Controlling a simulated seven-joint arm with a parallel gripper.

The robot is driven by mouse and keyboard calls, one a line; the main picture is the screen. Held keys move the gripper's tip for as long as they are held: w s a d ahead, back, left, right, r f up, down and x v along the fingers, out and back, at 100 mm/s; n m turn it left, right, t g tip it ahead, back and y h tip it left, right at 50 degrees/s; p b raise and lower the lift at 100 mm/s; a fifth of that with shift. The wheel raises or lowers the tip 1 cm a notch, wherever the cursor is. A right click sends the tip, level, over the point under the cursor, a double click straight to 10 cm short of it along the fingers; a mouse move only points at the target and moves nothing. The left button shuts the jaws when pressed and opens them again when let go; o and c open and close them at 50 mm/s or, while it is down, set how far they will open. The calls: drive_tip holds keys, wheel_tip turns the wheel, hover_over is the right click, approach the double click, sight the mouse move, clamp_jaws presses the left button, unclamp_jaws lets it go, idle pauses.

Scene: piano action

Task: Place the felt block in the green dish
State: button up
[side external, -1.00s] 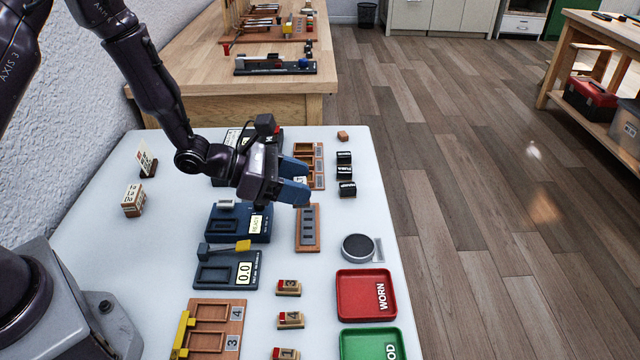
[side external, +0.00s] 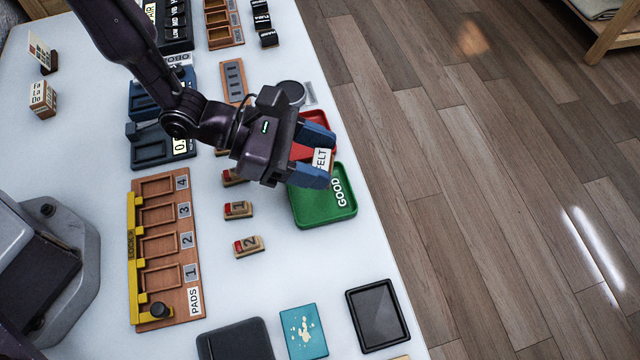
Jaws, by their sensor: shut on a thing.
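My gripper (side external: 318,157) has blue fingers and is shut on the felt block (side external: 322,159), a small pale block labelled FELT. It holds the block above the far edge of the green dish (side external: 325,212), near the gap towards the red dish. The green dish is labelled GOOD, and the part of it in view is empty. My gripper hides its far left part. How high the block is above the dish I cannot tell.
The red dish (side external: 323,120) lies just beyond, mostly hidden by my gripper. Small numbered blocks (side external: 248,245) stand left of the green dish. A wooden PADS rack (side external: 165,245) is further left. A dark tray (side external: 377,315) and a teal card (side external: 303,331) lie in front.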

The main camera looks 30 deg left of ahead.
sight(317, 196)
drive_tip(key=f, duration=0.7)
drive_tip(key=shift+w+a+f, duration=0.15)
drive_tip(key=shift+w+f, duration=0.1)
drive_tip(key=shift+f, duration=0.15)
drive_tip(key=shift+f, duration=0.1)
drive_tip(key=o, duration=0.6)
drive_tip(key=shift+o, duration=0.2)
drive_tip(key=v, duration=1.2)
drive_tip(key=shift+s, duration=0.1)
